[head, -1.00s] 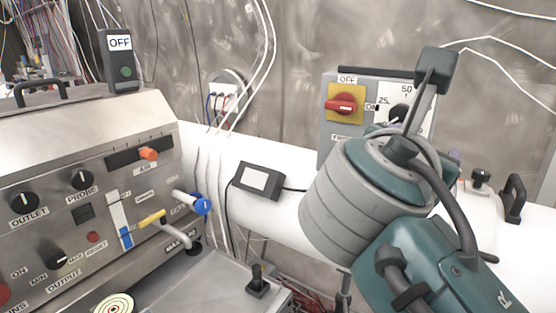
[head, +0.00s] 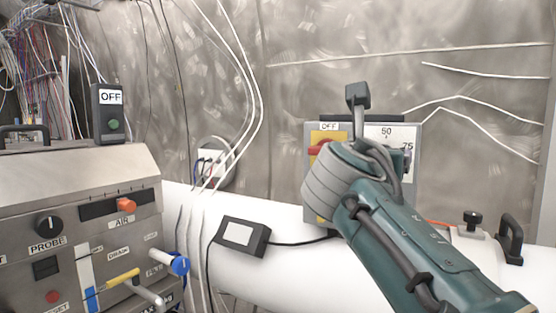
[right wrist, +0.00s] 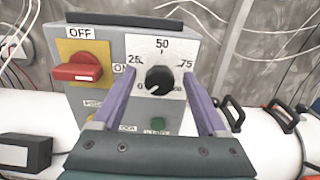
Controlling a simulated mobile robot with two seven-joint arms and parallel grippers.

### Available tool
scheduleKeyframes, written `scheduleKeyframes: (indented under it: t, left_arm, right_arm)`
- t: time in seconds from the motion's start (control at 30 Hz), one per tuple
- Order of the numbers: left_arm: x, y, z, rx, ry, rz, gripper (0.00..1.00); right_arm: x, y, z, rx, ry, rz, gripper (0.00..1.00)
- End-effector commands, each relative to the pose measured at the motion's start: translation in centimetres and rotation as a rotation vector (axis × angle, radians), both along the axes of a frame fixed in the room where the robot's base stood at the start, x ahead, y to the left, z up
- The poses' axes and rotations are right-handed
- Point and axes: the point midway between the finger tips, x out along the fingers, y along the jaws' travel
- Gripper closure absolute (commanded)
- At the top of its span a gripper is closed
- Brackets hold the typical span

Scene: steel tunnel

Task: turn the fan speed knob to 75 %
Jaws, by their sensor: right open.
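The fan speed knob (right wrist: 158,79) is black and round on a white dial plate (right wrist: 168,50) marked 0, 25, 50 and 75. Its white mark points to the lower left, near 0. The plate is on the front of a grey control box (right wrist: 190,33). My right gripper (right wrist: 159,74) is open, with one purple finger on each side of the knob in the right wrist view. I see gaps between fingers and knob. In the head view my right arm hides the knob, but the dial plate (head: 388,132) shows 50 and 75. My left gripper is not in view.
A red switch (right wrist: 78,71) on a yellow plate sits left of the dial, under an OFF label. A white pipe (head: 290,270) runs below the box. A steel console (head: 60,200) with knobs and levers stands at the left.

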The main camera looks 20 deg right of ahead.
Motion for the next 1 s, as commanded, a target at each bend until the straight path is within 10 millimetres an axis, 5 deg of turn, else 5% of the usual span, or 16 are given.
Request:
scheduleKeyframes:
  t: [0.17,0.83,1.0]
  left_arm:
    - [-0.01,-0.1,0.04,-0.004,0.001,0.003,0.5]
    - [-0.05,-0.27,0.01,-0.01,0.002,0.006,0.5]
    - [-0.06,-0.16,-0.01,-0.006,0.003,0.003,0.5]
  right_arm:
    - [0.01,-0.01,0.04,0.0,0.0,0.0,0.24]
    - [-0.02,0.01,0.02,0.0,0.0,0.0,0.98]
    - [-0.03,0.0,0.02,0.001,-0.001,-0.001,1.0]
